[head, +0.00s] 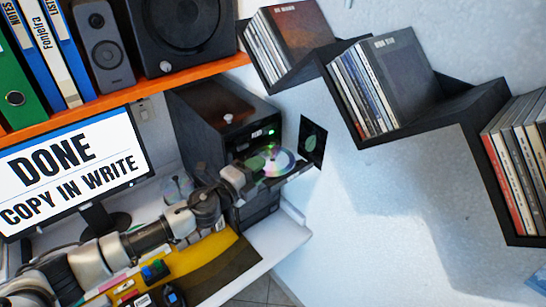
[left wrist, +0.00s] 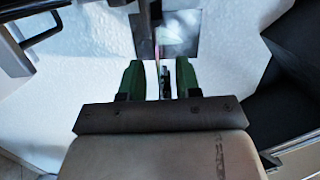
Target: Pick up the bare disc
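The bare disc (head: 272,160) shows shiny and rainbow-tinted at the front of the black disc machine (head: 232,128). My left gripper (head: 254,174) reaches in from the left and is right at the disc's near edge. In the left wrist view my two green fingers (left wrist: 159,78) stand apart. A thin edge, seemingly the disc (left wrist: 157,48) seen edge-on, runs up between them. I see a gap beside it, so the fingers do not look closed on it. My right gripper is not in view.
A dark square sleeve (head: 312,142) with a green picture is just right of the disc. A monitor (head: 70,172) reads "DONE COPY IN WRITE". A clear round item (head: 177,188) stands behind my arm. Black wall shelves (head: 425,125) hold cases at right; open wall lies below.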

